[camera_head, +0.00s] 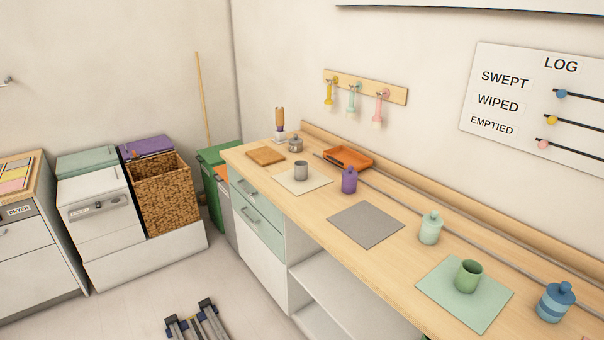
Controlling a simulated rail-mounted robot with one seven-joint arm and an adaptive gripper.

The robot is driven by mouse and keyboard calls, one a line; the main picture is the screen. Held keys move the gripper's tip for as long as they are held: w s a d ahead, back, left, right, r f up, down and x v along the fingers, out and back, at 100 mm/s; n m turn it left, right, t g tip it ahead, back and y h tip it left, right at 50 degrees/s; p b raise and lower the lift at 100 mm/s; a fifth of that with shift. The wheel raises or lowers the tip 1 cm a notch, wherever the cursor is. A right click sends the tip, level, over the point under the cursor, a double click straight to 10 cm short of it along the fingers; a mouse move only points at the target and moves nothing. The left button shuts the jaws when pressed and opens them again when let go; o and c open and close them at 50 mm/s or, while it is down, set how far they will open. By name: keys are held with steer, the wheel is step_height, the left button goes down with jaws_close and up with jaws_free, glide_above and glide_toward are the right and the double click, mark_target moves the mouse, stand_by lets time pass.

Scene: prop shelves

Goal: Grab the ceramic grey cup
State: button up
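The grey cup (301,171) stands upright on a cream mat (316,184) toward the far end of the wooden counter (385,262). It has the same grey tone as a small lidded grey pot (295,145) just behind it. A green cup (468,276) stands on a light green mat (446,302) at the near right of the counter. Nothing covers the grey cup in this view. I do not see my gripper in this view.
A purple lidded jar (349,180) stands right of the grey cup, near an orange tray (348,158). A wooden board (265,156) lies to its left. A bare grey mat (366,225), a pale green jar (430,227) and a blue jar (554,302) are nearer.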

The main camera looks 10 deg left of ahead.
stand_by(0.4)
steer(key=o, duration=1)
